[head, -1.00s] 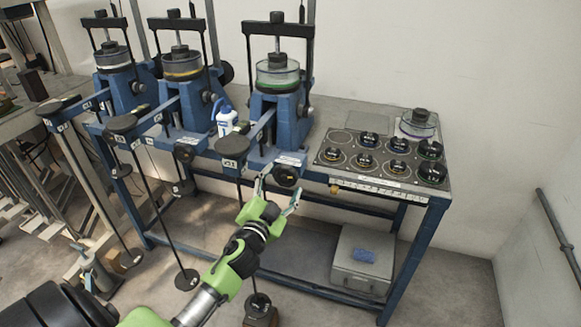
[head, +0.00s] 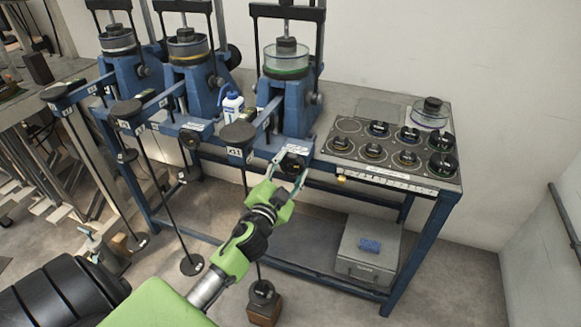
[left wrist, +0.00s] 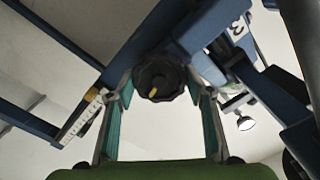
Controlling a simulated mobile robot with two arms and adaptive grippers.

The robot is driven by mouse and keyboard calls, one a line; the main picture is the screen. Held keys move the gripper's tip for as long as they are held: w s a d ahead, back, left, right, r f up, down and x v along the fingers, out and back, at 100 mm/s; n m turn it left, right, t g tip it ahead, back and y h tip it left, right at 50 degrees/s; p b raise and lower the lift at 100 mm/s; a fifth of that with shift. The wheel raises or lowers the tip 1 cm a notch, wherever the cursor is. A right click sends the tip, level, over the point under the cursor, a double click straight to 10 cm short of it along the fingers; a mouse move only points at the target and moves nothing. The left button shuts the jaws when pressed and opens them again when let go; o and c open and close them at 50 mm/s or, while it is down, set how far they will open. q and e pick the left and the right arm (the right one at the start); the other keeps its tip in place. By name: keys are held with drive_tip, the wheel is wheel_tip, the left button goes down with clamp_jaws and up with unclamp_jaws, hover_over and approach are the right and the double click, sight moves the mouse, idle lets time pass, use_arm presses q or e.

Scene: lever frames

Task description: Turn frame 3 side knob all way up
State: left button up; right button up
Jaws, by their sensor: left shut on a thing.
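Frame 3 (head: 298,105) is the rightmost blue lever frame in the head view. Its plate bearing a "3" (left wrist: 238,28) shows upside down in the left wrist view. Its side knob (left wrist: 159,78) is dark and lobed with a yellow mark, under the frame's front edge. In the head view the knob is mostly behind the fingers. My left gripper (head: 291,165) reaches up to it from below. Its teal-padded fingers (left wrist: 160,92) stand on either side of the knob and are shut on it. My right gripper is not in view.
Two more lever frames (head: 190,75) stand to the left, with hanger rods and weights below. A blue-and-white bottle (head: 231,108) stands between frames. A tray of black weights (head: 385,150) is on the right of the bench. A grey box (head: 368,250) sits on the lower shelf.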

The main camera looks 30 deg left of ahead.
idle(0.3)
use_arm(q)
drive_tip(key=o, duration=1.1)
drive_tip(key=shift+w, duration=0.1)
drive_tip(key=shift+o, duration=0.2)
drive_tip(key=v, duration=1.2)
